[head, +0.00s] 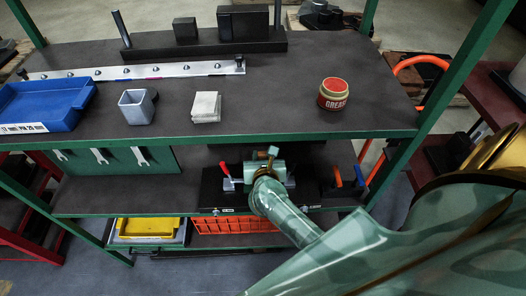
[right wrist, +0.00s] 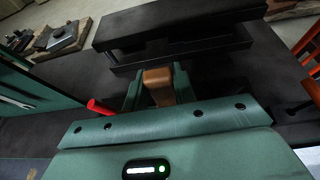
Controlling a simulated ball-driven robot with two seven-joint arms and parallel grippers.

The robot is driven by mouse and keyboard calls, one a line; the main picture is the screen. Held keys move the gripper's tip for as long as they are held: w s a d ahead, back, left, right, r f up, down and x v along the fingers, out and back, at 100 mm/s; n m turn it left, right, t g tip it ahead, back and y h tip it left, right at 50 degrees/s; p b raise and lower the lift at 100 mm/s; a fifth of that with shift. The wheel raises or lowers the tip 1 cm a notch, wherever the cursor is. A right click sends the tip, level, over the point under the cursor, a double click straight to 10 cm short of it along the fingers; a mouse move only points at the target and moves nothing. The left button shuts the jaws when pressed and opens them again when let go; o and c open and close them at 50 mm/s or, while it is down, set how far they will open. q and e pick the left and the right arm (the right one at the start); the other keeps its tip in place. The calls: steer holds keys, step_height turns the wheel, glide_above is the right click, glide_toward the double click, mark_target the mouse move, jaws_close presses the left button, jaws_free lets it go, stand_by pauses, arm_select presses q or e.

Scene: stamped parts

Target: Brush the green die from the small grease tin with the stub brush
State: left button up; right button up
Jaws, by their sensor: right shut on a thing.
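The small grease tin (head: 333,95), red-labelled with a pale rim and reddish top, stands upright on the dark upper bench top at the right. My right gripper (head: 264,166) is lower, at the shelf under the bench. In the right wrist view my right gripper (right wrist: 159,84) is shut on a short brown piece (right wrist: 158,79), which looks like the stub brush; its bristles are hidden. A black die set (right wrist: 180,35) lies just beyond the fingers in that view. I cannot make out a green die for certain. My left gripper is not in view.
On the bench top stand a blue bin (head: 45,107), a grey cup (head: 136,107), a pale block stack (head: 206,107) and a long metal bar (head: 140,71). A red handle (right wrist: 99,107) is close left of my fingers. The bench top's front edge (head: 300,135) overhangs the shelf.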

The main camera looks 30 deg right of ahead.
steer(key=shift+r, duration=0.4)
steer(key=shift+f, duration=0.15)
steer(key=shift+s+a, duration=0.1)
steer(key=s+a, duration=0.5)
steer(key=s, duration=0.3)
steer(key=shift+s, duration=0.15)
